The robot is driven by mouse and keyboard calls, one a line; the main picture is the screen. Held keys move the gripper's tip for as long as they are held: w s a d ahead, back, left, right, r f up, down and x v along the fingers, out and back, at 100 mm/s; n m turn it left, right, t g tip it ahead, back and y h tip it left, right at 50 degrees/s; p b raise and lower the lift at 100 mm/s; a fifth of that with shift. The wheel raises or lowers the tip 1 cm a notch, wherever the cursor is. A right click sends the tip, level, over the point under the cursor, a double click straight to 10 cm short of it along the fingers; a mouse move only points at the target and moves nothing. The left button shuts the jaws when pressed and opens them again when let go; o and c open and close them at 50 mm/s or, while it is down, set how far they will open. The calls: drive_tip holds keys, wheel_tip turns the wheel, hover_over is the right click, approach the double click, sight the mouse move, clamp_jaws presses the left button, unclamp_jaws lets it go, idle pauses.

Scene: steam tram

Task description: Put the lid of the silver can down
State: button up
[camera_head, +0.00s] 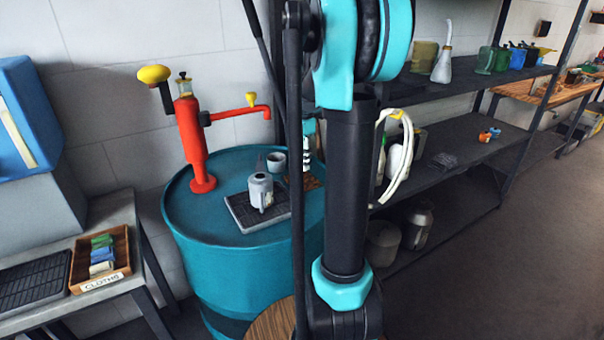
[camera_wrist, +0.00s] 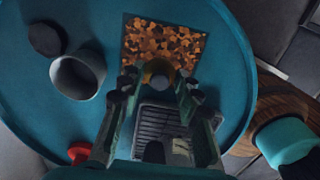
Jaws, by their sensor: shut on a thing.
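The silver can (camera_head: 262,192) stands upright on a black ribbed tray (camera_head: 243,222) on top of a teal drum (camera_head: 215,262). In the wrist view the ribbed tray (camera_wrist: 158,122) lies below my fingers, and the can is partly hidden at the bottom. My gripper (camera_wrist: 159,86) is shut on a small round yellowish-brown and grey thing, seemingly the lid (camera_wrist: 157,72). It is in front of a brown speckled mat (camera_wrist: 160,42) in this view. Whether it touches the mat cannot be told. In the head view my arm hides much of this area.
A grey cup (camera_head: 276,161) stands behind the can; it also shows in the wrist view (camera_wrist: 78,75), beside a dark disc (camera_wrist: 46,38). A red pump (camera_head: 192,140) rises from the drum's left side. A dark shelf (camera_head: 465,150) stands at right.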

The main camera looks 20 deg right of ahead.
sight(302, 181)
drive_tip(key=shift+f, duration=2.7)
drive_tip(key=o, duration=0.8)
drive_tip(key=shift+f, duration=0.1)
wheel_tip(302, 181, up, 12)
drive_tip(key=shift+r, duration=0.15)
